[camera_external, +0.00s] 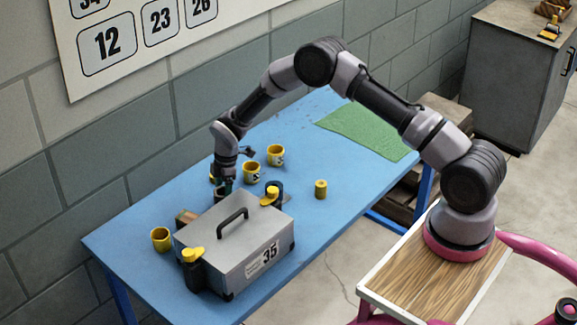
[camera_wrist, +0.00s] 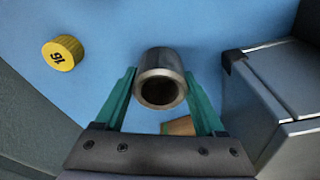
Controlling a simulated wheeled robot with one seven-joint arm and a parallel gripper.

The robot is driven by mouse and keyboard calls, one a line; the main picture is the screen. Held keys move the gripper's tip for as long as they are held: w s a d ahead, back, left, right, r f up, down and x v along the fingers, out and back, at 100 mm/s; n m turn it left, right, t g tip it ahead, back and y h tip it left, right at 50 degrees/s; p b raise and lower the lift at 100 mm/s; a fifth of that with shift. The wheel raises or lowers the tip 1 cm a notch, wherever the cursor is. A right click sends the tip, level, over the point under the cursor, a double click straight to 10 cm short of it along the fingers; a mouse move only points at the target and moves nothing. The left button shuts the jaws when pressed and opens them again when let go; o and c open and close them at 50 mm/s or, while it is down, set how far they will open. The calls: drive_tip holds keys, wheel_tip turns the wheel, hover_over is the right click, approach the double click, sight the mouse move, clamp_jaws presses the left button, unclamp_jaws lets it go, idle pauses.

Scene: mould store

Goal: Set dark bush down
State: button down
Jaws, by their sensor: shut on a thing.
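The dark bush (camera_wrist: 160,67) is a short, dark grey metal cylinder with a round hole, in the upper middle of the wrist view. My gripper (camera_wrist: 160,84) is shut on it, one green finger on each side. In the external view my gripper (camera_external: 225,187) points down over the blue table, just behind the grey case. The bush is mostly hidden there by the fingers and the case. I cannot tell whether its far end touches the table.
The grey case (camera_external: 235,242) with yellow latches stands close in front. A wooden block (camera_external: 185,216) lies by its left end. Yellow cups (camera_external: 161,239) and (camera_external: 251,171) stand around. A green mat (camera_external: 365,130) lies at the table's far right, with clear blue surface before it.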

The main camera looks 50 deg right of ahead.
unclamp_jaws()
drive_tip(key=s+d+r+m+t, duration=0.1)
drive_tip(key=s+d+r+m, duration=0.15)
drive_tip(key=r, duration=1.25)
drive_tip(key=s+d+r+m+t, duration=0.15)
drive_tip(key=s+r, duration=0.25)
drive_tip(key=r, duration=1)
drive_tip(key=s+d+r+m, duration=0.2)
drive_tip(key=s+r+m, duration=0.1)
drive_tip(key=s+r, duration=0.75)
drive_tip(key=s+d+r+m+t, duration=0.1)
drive_tip(key=s+r+m, duration=0.2)
drive_tip(key=s, duration=0.6)
drive_tip(key=s+d+r+m+t, duration=0.1)
drive_tip(key=s+r+m, duration=0.2)
drive_tip(key=s, duration=0.5)
drive_tip(key=s+d+r+m+t, duration=0.1)
drive_tip(key=s+r+m+t, duration=0.1)
drive_tip(key=s, duration=0.7)
drive_tip(key=r+m, duration=0.1)
drive_tip(key=m, duration=0.1)
drive_tip(key=shift+s+d+r+m, duration=0.2)
drive_tip(key=shift+s+d+m, duration=0.1)
drive_tip(key=shift+s+d, duration=0.1)
drive_tip(key=shift+w, duration=0.1)
